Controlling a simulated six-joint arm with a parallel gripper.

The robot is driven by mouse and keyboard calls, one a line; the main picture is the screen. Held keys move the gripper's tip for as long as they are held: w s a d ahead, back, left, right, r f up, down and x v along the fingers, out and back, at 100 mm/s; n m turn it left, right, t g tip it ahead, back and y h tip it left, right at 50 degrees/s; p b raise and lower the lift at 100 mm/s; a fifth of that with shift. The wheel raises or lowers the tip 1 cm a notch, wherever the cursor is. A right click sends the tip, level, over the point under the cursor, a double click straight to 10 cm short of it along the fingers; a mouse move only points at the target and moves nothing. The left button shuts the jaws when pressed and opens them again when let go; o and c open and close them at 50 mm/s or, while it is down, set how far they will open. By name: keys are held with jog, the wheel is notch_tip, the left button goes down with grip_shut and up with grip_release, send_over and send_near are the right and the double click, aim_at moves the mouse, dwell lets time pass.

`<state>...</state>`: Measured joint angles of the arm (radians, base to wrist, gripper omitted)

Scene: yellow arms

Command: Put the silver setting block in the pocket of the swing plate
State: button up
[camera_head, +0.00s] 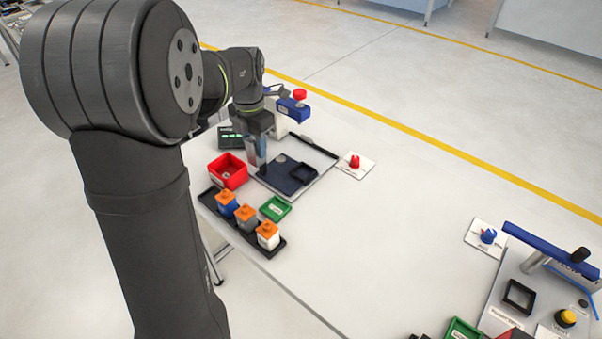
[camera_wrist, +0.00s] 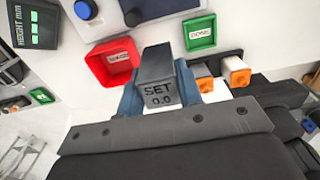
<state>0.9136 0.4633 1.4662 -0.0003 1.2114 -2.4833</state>
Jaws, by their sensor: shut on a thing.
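The silver setting block (camera_wrist: 160,75), marked "SET 0.0", is between the blue fingers of my gripper (camera_wrist: 160,92) in the wrist view. The fingers are shut on its sides. In the head view my gripper (camera_head: 257,153) hangs over the left part of the fixture, beside the red bin; the block is hard to tell from the fingers there. The swing plate (camera_head: 280,179) is dark blue and lies on the fixture. A dark square-framed pocket (camera_head: 303,173) shows at its right, apart from my gripper. A dark part of the plate (camera_wrist: 160,7) shows at the wrist view's top edge.
A red bin (camera_head: 228,171) and a green tray (camera_head: 275,209) stand near the fixture. A black rack (camera_head: 241,231) holds several orange-topped blocks. A gauge with a blue head (camera_head: 293,108) rises behind the plate. A red knob (camera_head: 354,162) sits to the right. The table's middle is clear.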

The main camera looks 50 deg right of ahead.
jog(key=s+d+r, duration=0.1)
jog(key=s+d, duration=0.5)
jog(key=s, duration=0.2)
jog(key=s+d, duration=0.5)
jog(key=s, duration=0.4)
jog(key=shift+w+d+f, duration=0.15)
jog(key=shift+w+f, duration=1.65)
jog(key=shift+w, duration=0.1)
jog(key=shift+w+d+f, duration=0.2)
jog(key=shift+w+f, duration=1.55)
jog(key=shift+w, duration=0.15)
jog(key=shift+w+d+f, duration=0.15)
jog(key=shift+w+f, duration=1.65)
jog(key=shift+w, duration=0.1)
jog(key=shift+f, duration=0.2)
jog(key=o, duration=1.1)
jog(key=shift+o, duration=0.2)
jog(key=shift+r, duration=0.1)
